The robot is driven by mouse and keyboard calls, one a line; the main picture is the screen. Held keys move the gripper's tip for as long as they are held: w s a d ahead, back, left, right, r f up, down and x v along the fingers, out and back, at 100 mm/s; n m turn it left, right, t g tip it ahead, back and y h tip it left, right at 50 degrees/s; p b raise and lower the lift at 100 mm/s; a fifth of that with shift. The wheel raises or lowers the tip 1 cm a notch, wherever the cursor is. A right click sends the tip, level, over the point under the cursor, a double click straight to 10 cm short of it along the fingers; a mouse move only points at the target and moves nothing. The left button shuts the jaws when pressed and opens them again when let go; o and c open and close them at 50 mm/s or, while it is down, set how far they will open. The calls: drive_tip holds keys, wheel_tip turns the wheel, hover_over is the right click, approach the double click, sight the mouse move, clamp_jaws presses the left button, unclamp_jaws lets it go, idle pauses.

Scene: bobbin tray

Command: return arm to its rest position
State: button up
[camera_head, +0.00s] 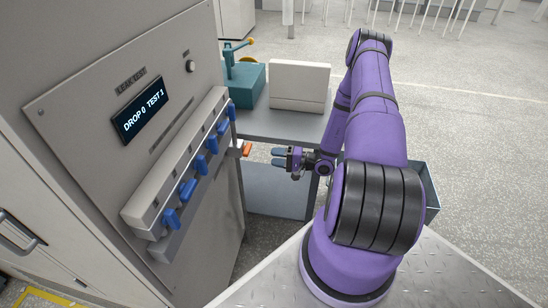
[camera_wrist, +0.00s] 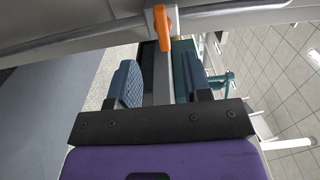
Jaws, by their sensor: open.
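My purple arm (camera_head: 375,130) stretches from the lower right to the back and bends down again. My gripper (camera_head: 278,157) hangs left of the arm, in front of the grey table, with its dark blue fingers pointing left toward the machine. In the wrist view my gripper (camera_wrist: 163,82) shows its two fingers spread, with nothing held between them. An orange piece (camera_wrist: 164,27) lies ahead of the fingers, apart from them. The orange piece also shows at the machine's edge in the head view (camera_head: 246,149).
A grey machine panel (camera_head: 70,140) with a display (camera_head: 143,110) reading "DROP 0 TEST 1" and several blue levers (camera_head: 187,189) stands left. A grey table (camera_head: 290,124) bears a teal device (camera_head: 243,82) and a pale box (camera_head: 299,82). A bin (camera_head: 430,190) is partly hidden behind my arm.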

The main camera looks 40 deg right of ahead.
drive_tip(key=shift+r, duration=0.1)
idle(0.3)
drive_tip(key=s+a+r+n+g, duration=0.1)
drive_tip(key=a+r+n+g, duration=0.3)
drive_tip(key=r, duration=0.6)
drive_tip(key=a+r+n+g, duration=0.2)
drive_tip(key=a+r+g, duration=0.3)
drive_tip(key=r, duration=0.6)
drive_tip(key=s+a+r+n+g, duration=0.1)
drive_tip(key=a+r+n+g, duration=0.3)
drive_tip(key=r, duration=0.6)
drive_tip(key=s+a+r+t+h, duration=0.2)
drive_tip(key=s+a+r+h, duration=0.2)
drive_tip(key=s+r, duration=0.6)
drive_tip(key=s+a+r+t+h, duration=0.2)
drive_tip(key=s+a+r+h, duration=0.1)
drive_tip(key=s+r+h, duration=0.4)
drive_tip(key=s+r, duration=0.3)
drive_tip(key=s, duration=0.2)
drive_tip(key=shift+s+a+r, duration=0.15)
drive_tip(key=shift+a+r, duration=0.15)
drive_tip(key=shift+a, duration=0.1)
idle(1.9)
